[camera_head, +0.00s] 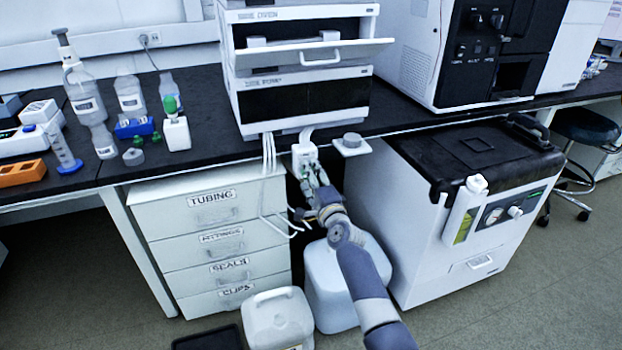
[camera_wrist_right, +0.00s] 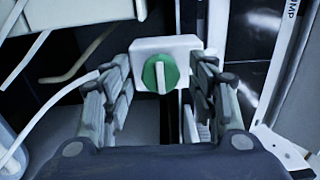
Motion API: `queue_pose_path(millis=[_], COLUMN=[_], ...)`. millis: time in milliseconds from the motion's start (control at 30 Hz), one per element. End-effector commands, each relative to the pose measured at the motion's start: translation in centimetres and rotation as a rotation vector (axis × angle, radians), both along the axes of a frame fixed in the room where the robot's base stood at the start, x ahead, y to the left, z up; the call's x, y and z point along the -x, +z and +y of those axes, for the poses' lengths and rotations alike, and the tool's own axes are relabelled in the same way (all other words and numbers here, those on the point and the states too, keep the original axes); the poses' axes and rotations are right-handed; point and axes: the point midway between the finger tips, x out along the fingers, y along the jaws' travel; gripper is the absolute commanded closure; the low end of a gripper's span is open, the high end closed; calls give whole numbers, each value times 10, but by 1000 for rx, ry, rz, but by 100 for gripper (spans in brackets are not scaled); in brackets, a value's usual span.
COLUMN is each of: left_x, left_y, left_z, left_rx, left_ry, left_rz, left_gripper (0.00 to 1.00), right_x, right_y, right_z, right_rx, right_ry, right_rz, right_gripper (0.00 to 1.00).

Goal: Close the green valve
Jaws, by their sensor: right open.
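The green valve (camera_wrist_right: 160,72) is a round green knob with a white bar standing upright across it, on a white block (camera_wrist_right: 137,58). In the head view the white block (camera_head: 304,152) hangs under the bench's front edge, its knob mostly hidden by my gripper. My right gripper (camera_wrist_right: 162,88) is open, with one finger on either side of the knob and visible gaps between. It also shows in the head view (camera_head: 314,184), just below the block. My left gripper is in neither view.
White tubes (camera_head: 268,155) hang left of the valve, beside the drawer cabinet (camera_head: 205,228). A small shelf with a grey cap (camera_head: 351,141) is right of it. A white pump unit (camera_head: 425,230) stands to the right, and a white container (camera_head: 340,290) is below.

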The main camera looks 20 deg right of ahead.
Motion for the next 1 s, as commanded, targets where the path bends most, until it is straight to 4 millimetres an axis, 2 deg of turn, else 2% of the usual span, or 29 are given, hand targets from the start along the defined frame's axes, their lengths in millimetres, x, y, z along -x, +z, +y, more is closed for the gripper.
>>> queue_pose_path(millis=[167, 367, 800, 1000], left_x=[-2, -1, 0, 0], left_y=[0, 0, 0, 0], left_z=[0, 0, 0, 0], left_rx=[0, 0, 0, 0], left_ry=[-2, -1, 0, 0], left_rz=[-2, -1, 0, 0], left_gripper=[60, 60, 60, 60], right_x=[3, 20, 89, 112], right_y=[-1, 0, -1, -1], right_z=[1, 1, -3, -4], right_rx=[0, -2, -1, 0], right_ry=[1, 1, -1, 0], right_rz=[0, -1, 1, 1], right_gripper=[46, 46, 46, 46])
